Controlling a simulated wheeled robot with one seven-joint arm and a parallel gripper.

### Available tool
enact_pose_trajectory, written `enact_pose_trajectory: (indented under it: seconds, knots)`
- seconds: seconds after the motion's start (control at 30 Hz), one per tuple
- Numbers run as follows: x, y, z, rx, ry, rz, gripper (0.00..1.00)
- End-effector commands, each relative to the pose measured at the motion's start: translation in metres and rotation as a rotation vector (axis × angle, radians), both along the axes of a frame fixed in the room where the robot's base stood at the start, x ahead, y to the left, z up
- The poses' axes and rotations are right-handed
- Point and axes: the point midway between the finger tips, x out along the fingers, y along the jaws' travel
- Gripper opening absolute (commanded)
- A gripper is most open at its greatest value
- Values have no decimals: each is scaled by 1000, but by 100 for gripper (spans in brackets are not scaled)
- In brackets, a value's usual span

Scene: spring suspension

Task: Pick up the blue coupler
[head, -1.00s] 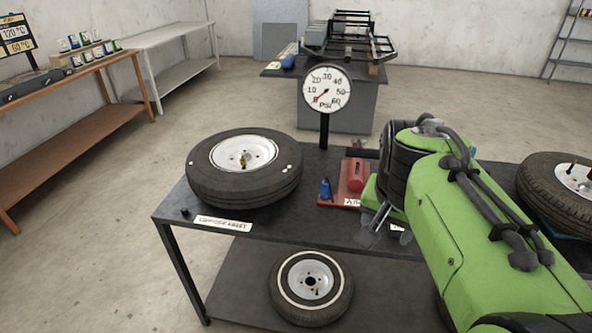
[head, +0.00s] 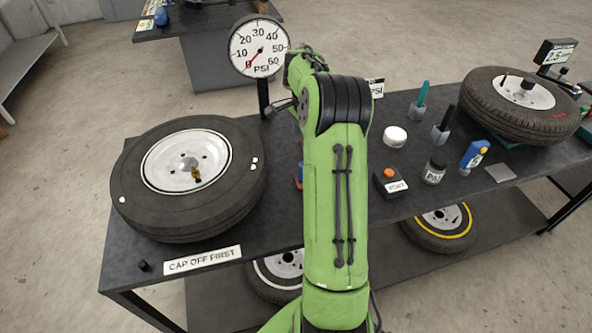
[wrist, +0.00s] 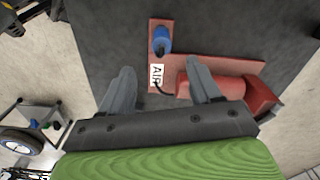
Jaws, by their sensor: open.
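The blue coupler (wrist: 162,40) stands on a red base plate (wrist: 220,58) with an "AIR" label in the wrist view. My gripper (wrist: 160,70) is open, with its two grey fingers spread and nothing held between them. In the wrist picture the coupler appears above the fingertips, roughly between their lines, and apart from them. The height gap between fingertips and coupler cannot be judged. In the head view my green arm hides the coupler and most of the red base; my gripper is not clearly visible there.
A wheel (head: 190,178) lies left on the dark table, behind a "CAP OFF FIRST" label (head: 203,259). A pressure gauge (head: 259,48) stands at the back. A red cylinder (wrist: 215,88) lies beside the right finger. Small tools, jars and another wheel (head: 522,103) occupy the right.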

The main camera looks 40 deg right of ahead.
Motion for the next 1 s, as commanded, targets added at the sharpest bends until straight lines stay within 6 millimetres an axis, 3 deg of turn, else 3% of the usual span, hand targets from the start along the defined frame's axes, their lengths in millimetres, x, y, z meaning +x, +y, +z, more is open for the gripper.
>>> enact_pose_trajectory:
  seconds: [0.03,0.2,0.37,0.6,0.87,1.0]
  knots:
    - [0,1,-18,5,4,2,63]
    - [0,1,-58,4,2,4,63]
    - [1,1,-77,2,0,5,63]
    - [0,0,-119,2,1,5,63]
    - [0,-1,-126,0,-1,5,63]
    - [0,-1,-126,0,-1,5,46]
